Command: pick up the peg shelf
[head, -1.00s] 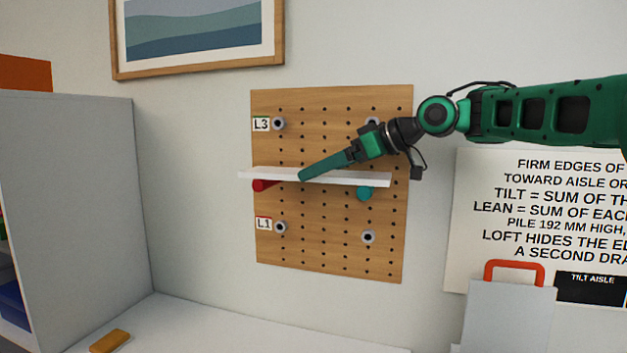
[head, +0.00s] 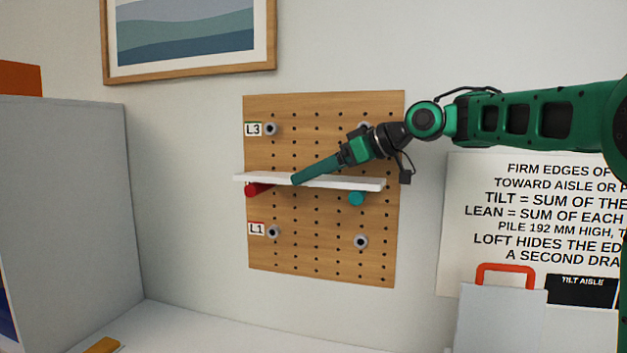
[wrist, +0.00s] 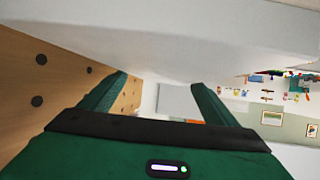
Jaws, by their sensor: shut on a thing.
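The peg shelf (head: 345,184) is a thin white board, roughly level in front of the wooden pegboard (head: 320,265). A red peg (head: 253,190) shows just under its left end and a teal peg (head: 356,199) just under its right part. I cannot tell whether the shelf touches them. My gripper (head: 294,180) is shut on the shelf's front edge near its middle. In the wrist view the white shelf (wrist: 190,40) fills the top, and the two green fingers of my gripper (wrist: 160,85) reach up to it. The fingertip contact is partly hidden.
Grey sockets sit beside the L3 label (head: 254,129) and L1 label (head: 256,229). A grey cabinet (head: 65,200) stands at left, a white surface (head: 220,330) lies below. At right are a text sign (head: 470,220) and a grey panel with a red handle (head: 505,268).

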